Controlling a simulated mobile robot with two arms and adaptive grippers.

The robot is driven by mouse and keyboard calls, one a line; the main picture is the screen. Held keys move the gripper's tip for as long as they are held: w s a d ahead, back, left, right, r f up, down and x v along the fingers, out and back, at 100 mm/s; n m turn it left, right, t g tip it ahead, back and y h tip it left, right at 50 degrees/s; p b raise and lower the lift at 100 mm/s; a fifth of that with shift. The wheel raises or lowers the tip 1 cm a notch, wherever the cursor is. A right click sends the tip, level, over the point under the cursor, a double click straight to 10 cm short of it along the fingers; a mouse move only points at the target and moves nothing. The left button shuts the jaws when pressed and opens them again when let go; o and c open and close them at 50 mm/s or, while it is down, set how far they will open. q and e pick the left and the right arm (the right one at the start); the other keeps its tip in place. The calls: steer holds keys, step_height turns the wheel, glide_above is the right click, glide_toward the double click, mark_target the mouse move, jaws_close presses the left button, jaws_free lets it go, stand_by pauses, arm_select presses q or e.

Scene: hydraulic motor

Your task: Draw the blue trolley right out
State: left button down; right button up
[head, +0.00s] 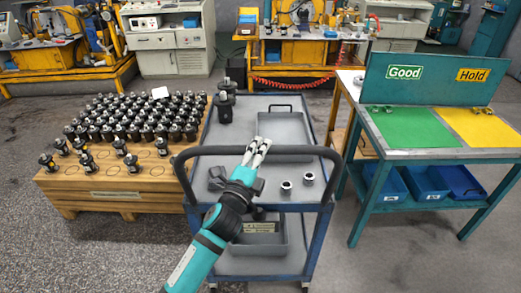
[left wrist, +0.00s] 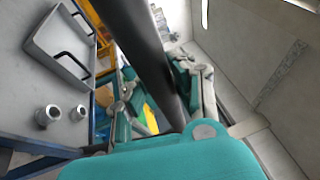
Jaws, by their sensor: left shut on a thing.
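The blue trolley (head: 322,215) has grey shelves and a dark curved handle (head: 213,150) at its near end. It stands between a wooden pallet of motors and a teal bench. My left gripper (head: 258,149) reaches over the near end of the trolley and is shut on the handle. In the left wrist view the dark handle bar (left wrist: 140,45) passes between the two fingers of my left gripper (left wrist: 160,78). A grey tray (head: 306,128), two small metal rings (head: 286,187) and black motors (head: 226,102) sit on the top shelf. My right gripper is not in view.
The wooden pallet (head: 125,195) with many black motors stands close on the left. The teal bench (head: 420,155), with green and yellow mats and blue bins below, stands on the right. Yellow machines (head: 305,50) line the back. Grey floor (head: 385,270) shows free at the near right.

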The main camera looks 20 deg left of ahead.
arm_select(q)
steer(key=c, duration=1)
jaws_free()
steer(key=shift+f, duration=0.1)
steer(key=shift+c, duration=0.2)
steer(key=v, duration=1.2)
steer(key=shift+f, duration=0.1)
step_height(320, 180, down, 22)
steer(key=n+g, duration=0.5)
steer(key=s+a+f+n+g+y, duration=0.15)
steer(key=s+f, duration=0.25)
steer(key=f, duration=0.5)
steer(key=s+f+n+g, duration=0.2)
steer(key=s+f+g, duration=0.15)
steer(key=f, duration=0.45)
steer(key=s+a+f+n+g, duration=0.2)
steer(key=s+f+n+g, duration=0.25)
steer(key=s+f, duration=0.95)
steer(key=s+a+f+n+g, duration=0.1)
steer(key=s+f, duration=0.3)
steer(key=s, duration=0.6)
steer(key=s+a+f+n+g, duration=0.1)
steer(key=s+f+n+g, duration=0.2)
steer(key=s, duration=0.8)
steer(key=shift+a+f+n+y, duration=0.25)
steer(key=shift+f+n+y, duration=0.15)
steer(key=shift+f+y, duration=0.05)
